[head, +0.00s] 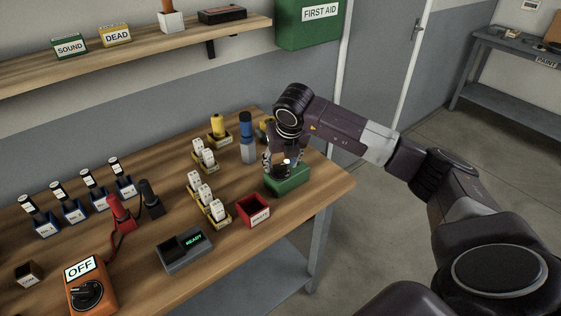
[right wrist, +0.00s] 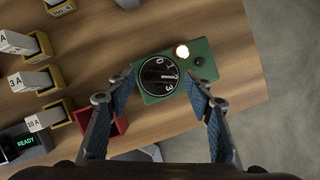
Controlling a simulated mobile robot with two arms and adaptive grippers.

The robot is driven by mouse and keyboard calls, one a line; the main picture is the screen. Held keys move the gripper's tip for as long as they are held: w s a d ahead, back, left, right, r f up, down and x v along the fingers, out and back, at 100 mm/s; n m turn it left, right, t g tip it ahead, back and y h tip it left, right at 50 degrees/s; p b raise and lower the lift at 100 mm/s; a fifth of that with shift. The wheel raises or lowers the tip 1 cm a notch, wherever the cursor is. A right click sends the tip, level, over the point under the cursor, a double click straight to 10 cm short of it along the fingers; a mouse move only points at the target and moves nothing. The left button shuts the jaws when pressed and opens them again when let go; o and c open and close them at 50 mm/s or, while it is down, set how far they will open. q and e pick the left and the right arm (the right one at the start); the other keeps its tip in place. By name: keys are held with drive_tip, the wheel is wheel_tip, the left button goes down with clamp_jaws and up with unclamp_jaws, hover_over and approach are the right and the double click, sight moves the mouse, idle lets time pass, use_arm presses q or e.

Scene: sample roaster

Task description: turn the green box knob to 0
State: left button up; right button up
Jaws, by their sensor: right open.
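The green box (head: 288,180) sits at the right end of the workbench, partly hidden by my right gripper (head: 283,165) in the head view. In the right wrist view the green box (right wrist: 205,72) carries a round black knob (right wrist: 158,75) with white digits around it. A pale mark on the knob points to the right of the picture; I cannot tell for sure which digit it meets. My right gripper (right wrist: 158,82) is open, its two fingers on either side of the knob, with nothing held. My left gripper is not in view.
A lit lamp (right wrist: 182,52) and a small black button (right wrist: 199,61) are on the box. A red bin (head: 254,210) and yellow holders with white fuses (head: 203,153) stand to its left. A blue-topped item (head: 247,135) stands behind. The bench's right edge is close.

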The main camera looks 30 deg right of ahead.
drive_tip(key=shift+w+f, duration=0.25)
drive_tip(key=shift+f, duration=0.4)
